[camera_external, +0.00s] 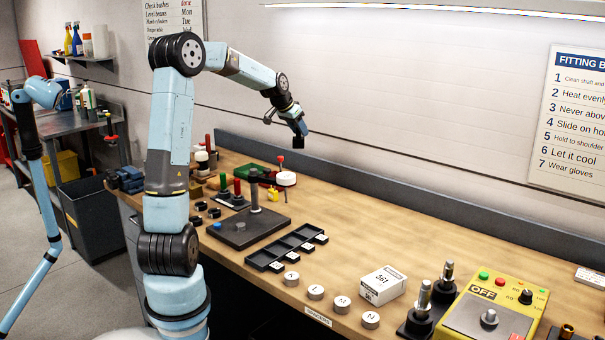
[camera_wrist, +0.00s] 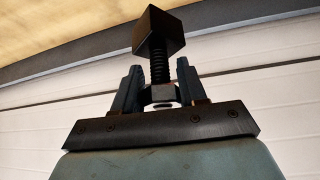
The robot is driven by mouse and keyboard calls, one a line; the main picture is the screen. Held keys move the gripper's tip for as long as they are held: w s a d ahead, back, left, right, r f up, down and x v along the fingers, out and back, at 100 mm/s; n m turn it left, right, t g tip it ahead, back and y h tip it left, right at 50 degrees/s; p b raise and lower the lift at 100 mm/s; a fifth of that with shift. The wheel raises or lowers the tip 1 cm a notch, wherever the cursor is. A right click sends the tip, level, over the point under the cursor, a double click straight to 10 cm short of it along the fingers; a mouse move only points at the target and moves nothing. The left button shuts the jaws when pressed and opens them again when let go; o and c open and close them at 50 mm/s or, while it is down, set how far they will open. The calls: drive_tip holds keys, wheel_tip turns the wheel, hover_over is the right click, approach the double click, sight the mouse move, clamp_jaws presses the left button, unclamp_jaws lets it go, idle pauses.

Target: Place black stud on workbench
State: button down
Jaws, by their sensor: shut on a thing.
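The black stud (camera_wrist: 158,32) has a block-shaped head and a threaded shank. In the wrist view its shank stands between the two fingers of my gripper (camera_wrist: 158,86), with the head beyond the fingertips. In the external view my gripper (camera_external: 299,128) is raised above the far side of the wooden workbench (camera_external: 350,242), near the back wall. The stud (camera_external: 299,142) shows there as a small dark block hanging under the gripper, clear of the bench. The fingers are shut on the stud.
A dark plate with an upright post (camera_external: 240,229), a black compartment tray (camera_external: 287,247) and several round spacers stand on the bench. A white box (camera_external: 382,284) and a yellow control box (camera_external: 495,308) are at the right. Bare wood lies between the tray and the back edge.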

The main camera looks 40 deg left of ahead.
drive_tip(key=s+d+m+g+h, duration=0.1)
drive_tip(key=s+d+m+h, duration=0.15)
drive_tip(key=d, duration=1.45)
drive_tip(key=s+d+m+g+h, duration=0.15)
drive_tip(key=d+m, duration=0.25)
drive_tip(key=d, duration=1.4)
drive_tip(key=s+d+m+g+h, duration=0.1)
drive_tip(key=s+d+m, duration=0.2)
drive_tip(key=s+d, duration=0.75)
drive_tip(key=s+d+m+g, duration=0.1)
drive_tip(key=s+d+m, duration=0.2)
drive_tip(key=s+d, duration=0.75)
drive_tip(key=w+d+f, duration=0.3)
drive_tip(key=w+f, duration=0.1)
drive_tip(key=f, duration=0.2)
drive_tip(key=w+d+f, duration=0.4)
drive_tip(key=w+f, duration=0.1)
drive_tip(key=w+d+f, duration=0.4)
drive_tip(key=w+f, duration=0.1)
drive_tip(key=f, duration=0.1)
drive_tip(key=shift+f, duration=0.3)
drive_tip(key=c, duration=0.6)
unclamp_jaws()
